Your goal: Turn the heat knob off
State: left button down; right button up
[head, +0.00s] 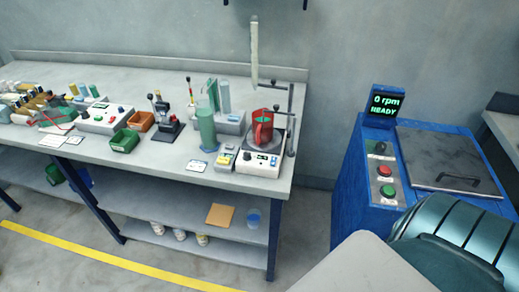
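A white hotplate unit (258,170) stands at the right front corner of the grey bench. Its front panel has a dark knob (247,157) on the left and another dark knob (273,161) on the right, with a small display between them. I cannot read which knob is for heat or how either is set. A red jug (262,128) with a green top stands on the plate. Neither my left gripper nor my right gripper is in view.
A metal stand (290,120) rises at the hotplate's right. A blue machine (349,175) reading "0 rpm READY" stands right of the bench, across a floor gap.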

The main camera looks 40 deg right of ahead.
aim_at(247, 157)
jog(key=z, duration=1.55)
